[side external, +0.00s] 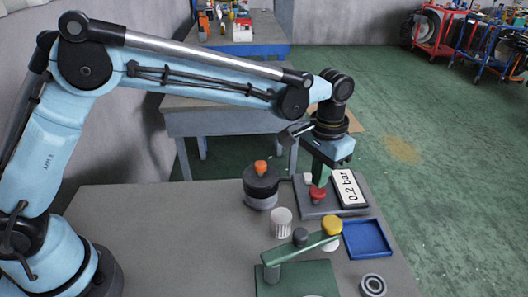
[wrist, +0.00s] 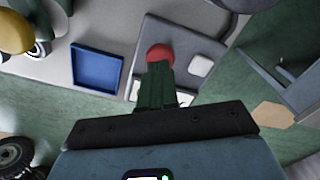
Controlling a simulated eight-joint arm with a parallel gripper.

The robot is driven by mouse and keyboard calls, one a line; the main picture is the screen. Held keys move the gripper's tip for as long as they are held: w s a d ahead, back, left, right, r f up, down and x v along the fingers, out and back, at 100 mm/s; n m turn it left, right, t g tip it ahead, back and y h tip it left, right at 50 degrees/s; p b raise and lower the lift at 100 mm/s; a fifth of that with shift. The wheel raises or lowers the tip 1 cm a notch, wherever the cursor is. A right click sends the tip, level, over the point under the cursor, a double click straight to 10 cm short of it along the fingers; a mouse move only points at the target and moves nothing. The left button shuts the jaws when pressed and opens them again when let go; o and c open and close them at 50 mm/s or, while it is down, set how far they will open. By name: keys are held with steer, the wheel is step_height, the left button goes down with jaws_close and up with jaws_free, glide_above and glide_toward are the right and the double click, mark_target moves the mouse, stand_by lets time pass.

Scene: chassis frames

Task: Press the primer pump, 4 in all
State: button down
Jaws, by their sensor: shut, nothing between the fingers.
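The primer pump appears to be the red round knob (side external: 318,195) on a grey panel (side external: 325,211); the knob also shows in the wrist view (wrist: 160,52). A display (side external: 350,188) on the panel reads 0.2 bar. A small white square block (wrist: 201,64) sits on the panel beside the knob. My gripper (side external: 320,184) is shut and empty, its green fingers pointing down with their tips right at the top of the red knob. I cannot tell whether they touch it. In the wrist view the fingers (wrist: 157,66) partly cover the knob and display.
A blue tray (side external: 367,240) lies in front of the panel. A dark pot with an orange knob (side external: 261,168), a white ribbed cylinder (side external: 281,222), a green lever arm (side external: 300,248) with a yellow knob (side external: 332,226), and a metal ring (side external: 373,285) stand nearby.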

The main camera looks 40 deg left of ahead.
steer(key=shift+f, duration=0.55)
steer(key=shift+f, duration=0.85)
steer(key=shift+r, duration=1.4)
steer(key=shift+f, duration=0.6)
steer(key=shift+f, duration=0.7)
steer(key=shift+r, duration=1.3)
